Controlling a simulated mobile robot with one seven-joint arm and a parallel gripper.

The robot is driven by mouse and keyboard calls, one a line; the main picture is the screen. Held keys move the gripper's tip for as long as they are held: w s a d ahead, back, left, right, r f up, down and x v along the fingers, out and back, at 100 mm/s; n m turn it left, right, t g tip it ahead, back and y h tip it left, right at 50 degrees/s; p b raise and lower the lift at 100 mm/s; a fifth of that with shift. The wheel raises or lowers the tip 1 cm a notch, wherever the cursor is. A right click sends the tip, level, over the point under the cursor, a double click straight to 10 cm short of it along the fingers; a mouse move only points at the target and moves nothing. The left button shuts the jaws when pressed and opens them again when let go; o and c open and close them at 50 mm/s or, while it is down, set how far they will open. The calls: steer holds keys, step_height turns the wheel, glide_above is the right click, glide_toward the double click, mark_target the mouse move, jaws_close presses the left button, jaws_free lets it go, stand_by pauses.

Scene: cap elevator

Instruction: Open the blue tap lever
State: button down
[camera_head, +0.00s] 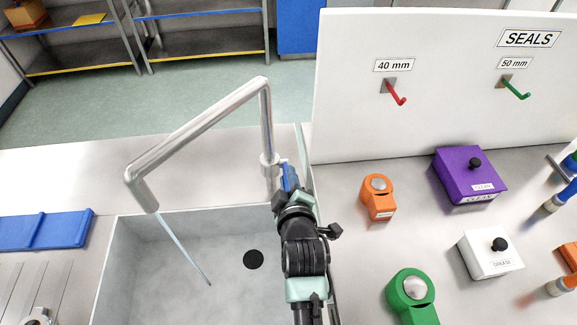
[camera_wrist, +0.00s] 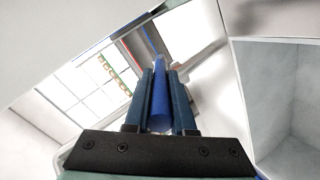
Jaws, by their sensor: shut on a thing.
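The grey metal tap (camera_head: 266,120) stands behind the sink (camera_head: 165,285), with its spout bent out over the basin. A thin pale-blue stream (camera_head: 185,250) runs slantwise from the spout end down into the sink. In the wrist view the blue tap lever (camera_wrist: 160,115) lies lengthwise between the two dark fingers of my gripper (camera_wrist: 160,76). My gripper is shut on the lever. In the head view my gripper (camera_head: 287,174) is beside the tap's base, and my wrist hides most of the lever.
A white panel with a red hook (camera_head: 396,93) and a green hook (camera_head: 517,90) rises at the right. Orange (camera_head: 377,198), purple (camera_head: 469,175), white (camera_head: 490,254) and green (camera_head: 410,292) items stand on the right counter. A blue board (camera_head: 45,231) lies left of the sink.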

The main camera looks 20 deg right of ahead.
mark_target(286, 166)
steer(key=r+g+p, duration=0.1)
steer(key=p, duration=0.1)
steer(key=r+g+p, duration=0.1)
steer(key=p, duration=0.1)
steer(key=shift+w+d+r+y+p, duration=0.15)
steer(key=shift+w+r+y+p, duration=0.15)
steer(key=shift+w+y, duration=0.1)
steer(key=shift+w+d+r+g+p, duration=0.1)
steer(key=shift+w+r+g+p, duration=0.25)
steer(key=shift+g+p, duration=0.7)
steer(key=shift+w+d+r+g+y+p, duration=0.2)
steer(key=shift+w+g+y+p, duration=0.35)
steer(key=shift+g+p, duration=0.5)
steer(key=shift+w+d+r+g+y, duration=0.1)
steer(key=shift+w+r+g+y, duration=0.2)
steer(key=shift+g, duration=0.35)
steer(key=shift+w+d+f+g+y, duration=0.1)
steer(key=shift+w+g, duration=0.25)
steer(key=shift+g, duration=0.3)
steer(key=c, duration=0.8)
jaws_free()
steer(key=shift+o, duration=0.2)
